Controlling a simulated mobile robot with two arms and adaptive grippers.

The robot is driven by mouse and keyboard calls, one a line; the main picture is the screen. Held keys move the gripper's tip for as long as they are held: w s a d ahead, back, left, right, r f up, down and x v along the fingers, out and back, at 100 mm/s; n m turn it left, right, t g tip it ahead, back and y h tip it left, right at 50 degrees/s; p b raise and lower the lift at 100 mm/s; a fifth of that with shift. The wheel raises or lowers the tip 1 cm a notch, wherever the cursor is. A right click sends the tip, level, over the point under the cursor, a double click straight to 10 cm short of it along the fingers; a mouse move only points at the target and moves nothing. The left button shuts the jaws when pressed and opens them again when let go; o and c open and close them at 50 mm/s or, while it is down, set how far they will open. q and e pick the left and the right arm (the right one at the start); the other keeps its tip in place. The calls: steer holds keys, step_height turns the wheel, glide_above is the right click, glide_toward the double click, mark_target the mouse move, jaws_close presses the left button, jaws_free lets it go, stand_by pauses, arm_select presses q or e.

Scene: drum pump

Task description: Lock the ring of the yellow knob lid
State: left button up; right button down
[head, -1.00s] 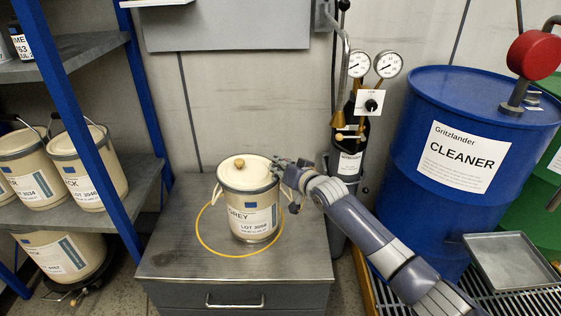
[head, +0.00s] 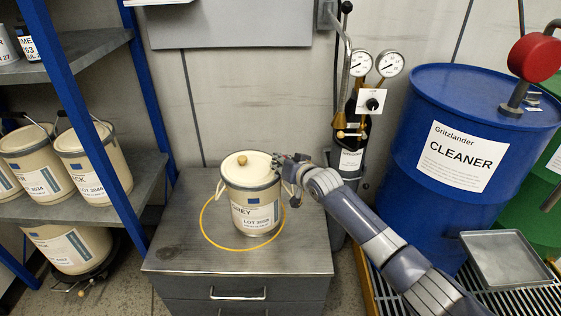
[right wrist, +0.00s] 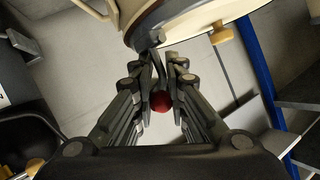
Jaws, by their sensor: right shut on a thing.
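A cream pail labelled GREY (head: 254,214) stands upright on the grey cabinet, inside a yellow circle (head: 211,239). Its cream lid (head: 262,165) has a yellow knob (head: 242,160); the knob also shows in the right wrist view (right wrist: 222,33). A dark grey ring (right wrist: 150,22) runs around the lid's rim. A dark lever with a red ball end (right wrist: 160,101) comes off the ring. My right gripper (head: 281,164) is at the right side of the rim, its fingers (right wrist: 165,72) shut on the lever. My left gripper is out of view.
A blue CLEANER drum (head: 470,115) stands at the right, with a metal tray (head: 510,258) in front of it. Gauges (head: 375,64) and a dark cylinder stand behind my right arm. Shelves (head: 95,205) with several pails stand at the left. The cabinet top (head: 178,245) is clear around the pail.

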steer(key=shift+f, duration=0.3)
steer(key=c, duration=1.7)
jaws_free()
steer(key=shift+r, duration=0.15)
steer(key=shift+d, duration=0.1)
steer(key=v, duration=1.2)
